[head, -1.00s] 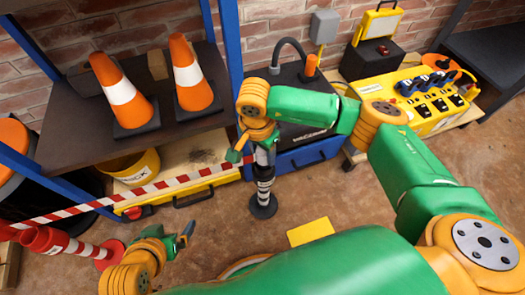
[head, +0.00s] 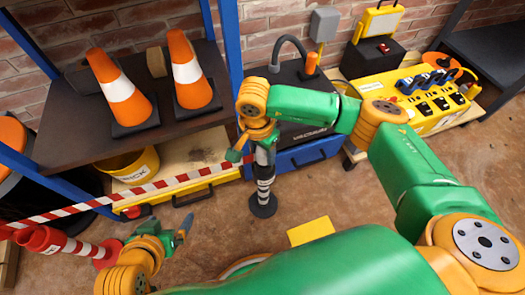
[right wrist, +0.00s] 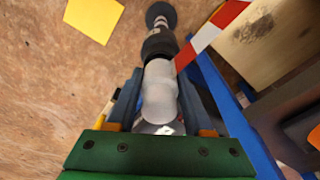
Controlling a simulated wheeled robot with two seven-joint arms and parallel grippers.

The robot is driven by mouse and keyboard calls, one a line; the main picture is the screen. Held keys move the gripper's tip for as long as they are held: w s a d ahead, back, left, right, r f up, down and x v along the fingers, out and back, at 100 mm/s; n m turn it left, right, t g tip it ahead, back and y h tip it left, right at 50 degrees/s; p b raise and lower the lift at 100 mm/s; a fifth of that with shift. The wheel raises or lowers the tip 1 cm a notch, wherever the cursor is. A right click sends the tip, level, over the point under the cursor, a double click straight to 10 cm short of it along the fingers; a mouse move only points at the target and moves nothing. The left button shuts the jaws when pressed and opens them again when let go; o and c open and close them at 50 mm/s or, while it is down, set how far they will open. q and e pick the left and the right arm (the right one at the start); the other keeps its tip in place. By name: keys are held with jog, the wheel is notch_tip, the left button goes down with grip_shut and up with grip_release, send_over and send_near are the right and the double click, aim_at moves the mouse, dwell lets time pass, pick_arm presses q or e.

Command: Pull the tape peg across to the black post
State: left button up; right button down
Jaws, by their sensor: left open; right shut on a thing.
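A red-and-white striped tape (head: 150,187) runs from the red post (head: 65,243) at the lower left to the black post (head: 264,190). My right gripper (head: 255,148) is at the top of the black post. In the right wrist view my right gripper (right wrist: 158,84) is shut on the pale grey tape peg (right wrist: 160,97). The peg is in line with the black post (right wrist: 158,43), and the tape leaves beside it; whether it is seated is unclear. My left gripper (head: 180,236) is open and empty above the floor, right of the red post.
A shelf (head: 70,145) with two orange cones (head: 122,90) stands behind the tape, with a yellow bucket (head: 135,168) below. A blue-and-black unit (head: 300,155) stands behind the black post. A yellow sheet (head: 310,231) lies on the floor, which is otherwise clear at right.

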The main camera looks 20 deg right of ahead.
jog(key=shift+f, duration=0.1)
dwell(0.3)
jog(key=shift+f+b, duration=0.5)
jog(key=shift+b, duration=0.05)
grip_release()
jog(key=shift+r+p, duration=2.7)
jog(key=shift+r, duration=0.95)
jog(key=shift+f, duration=0.1)
